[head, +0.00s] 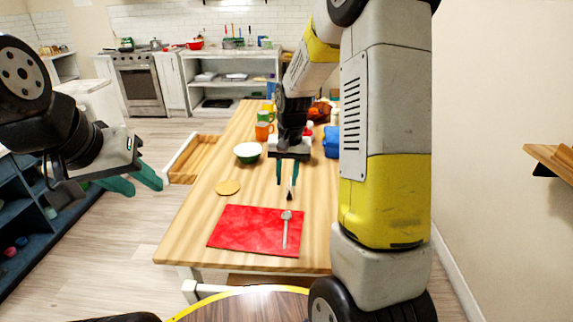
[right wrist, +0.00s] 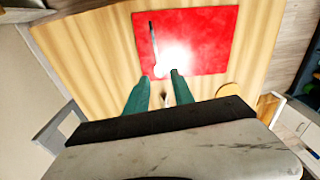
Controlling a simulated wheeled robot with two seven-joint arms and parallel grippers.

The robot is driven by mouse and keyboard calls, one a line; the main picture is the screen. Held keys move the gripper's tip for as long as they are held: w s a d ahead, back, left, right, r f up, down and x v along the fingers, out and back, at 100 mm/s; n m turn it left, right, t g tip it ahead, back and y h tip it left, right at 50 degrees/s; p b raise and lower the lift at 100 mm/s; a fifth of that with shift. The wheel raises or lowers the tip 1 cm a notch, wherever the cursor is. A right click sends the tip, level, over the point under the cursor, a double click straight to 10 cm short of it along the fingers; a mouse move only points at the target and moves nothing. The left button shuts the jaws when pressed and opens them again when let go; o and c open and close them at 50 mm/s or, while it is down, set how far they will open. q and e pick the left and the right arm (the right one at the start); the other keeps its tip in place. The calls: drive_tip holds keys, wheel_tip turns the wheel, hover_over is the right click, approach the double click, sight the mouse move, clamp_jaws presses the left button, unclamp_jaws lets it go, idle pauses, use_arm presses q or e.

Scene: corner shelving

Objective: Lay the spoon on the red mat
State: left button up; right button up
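The red mat (head: 240,230) lies flat on the wooden table; it also shows in the right wrist view (right wrist: 205,30). The grey spoon (head: 285,233) lies on the right part of the mat, its bowl at the far edge and its handle pointing towards me. In the right wrist view the spoon's handle (right wrist: 154,38) runs up the picture. My right gripper (head: 287,183) is open above the table, just beyond the mat and apart from the spoon. My left gripper (head: 146,189) is open and empty, left of the table.
A small dark-tipped thing (head: 290,194) shows below my right gripper. An open drawer (head: 190,160) juts out left.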

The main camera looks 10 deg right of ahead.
drive_tip(key=s+r+n+t, duration=0.2)
drive_tip(key=s+r+t, duration=0.1)
drive_tip(key=s+r, duration=0.85)
drive_tip(key=s+a+r+n+t+y, duration=0.1)
drive_tip(key=s+a+r+t, duration=0.1)
drive_tip(key=s+r, duration=0.5)
drive_tip(key=s, duration=0.3)
drive_tip(key=shift+s+y, duration=0.25)
drive_tip(key=shift+y, duration=0.05)
